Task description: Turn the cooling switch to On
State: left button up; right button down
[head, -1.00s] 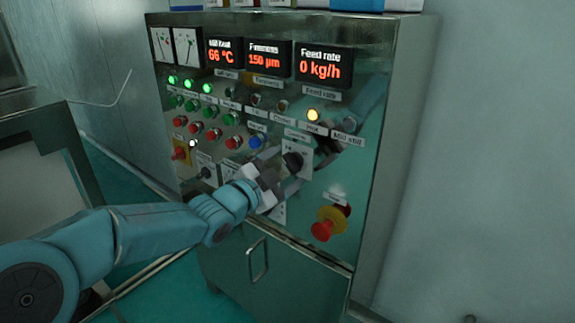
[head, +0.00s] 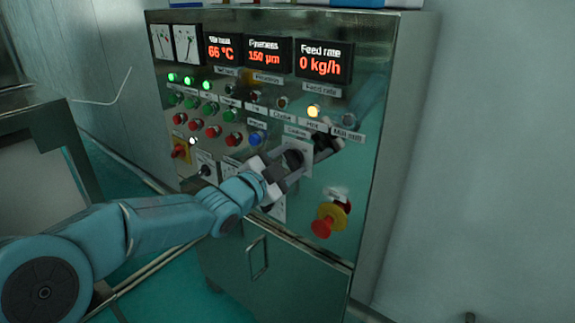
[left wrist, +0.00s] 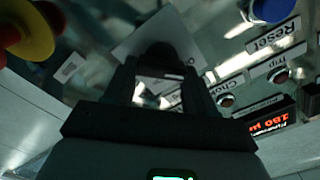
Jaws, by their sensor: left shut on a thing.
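The cooling switch (head: 293,160) is a black rotary knob on a pale square plate, on the lower right part of the cabinet's control panel. My left gripper (head: 288,164) is at the panel and shut on this knob. In the left wrist view the dark knob (left wrist: 160,55) lies between the fingertips, in front of its pale plate. The fingers hide part of the plate markings, so I cannot read which way the knob points. My right gripper is in neither view.
A red emergency button (head: 322,227) on a yellow collar sits below right of the knob. A blue button (head: 257,138) is at its upper left. Red displays (head: 322,62) and green lamps are above.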

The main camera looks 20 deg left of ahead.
pick_arm(q)
jog(key=m+b, duration=0.2)
jog(key=b, duration=0.1)
jog(key=m+b, duration=0.2)
jog(key=shift+d+f+m+b, duration=0.1)
jog(key=shift+f+m+b, duration=0.3)
jog(key=m+b, duration=0.2)
jog(key=shift+m, duration=0.3)
jog(key=m+b, duration=0.3)
jog(key=m, duration=0.2)
jog(key=shift+f, duration=0.1)
jog(key=shift+m+b, duration=0.35)
jog(key=shift+m, duration=0.65)
jog(key=shift+m+b, duration=0.45)
jog(key=shift+m, duration=1.05)
jog(key=o, duration=1)
jog(key=shift+o, duration=0.2)
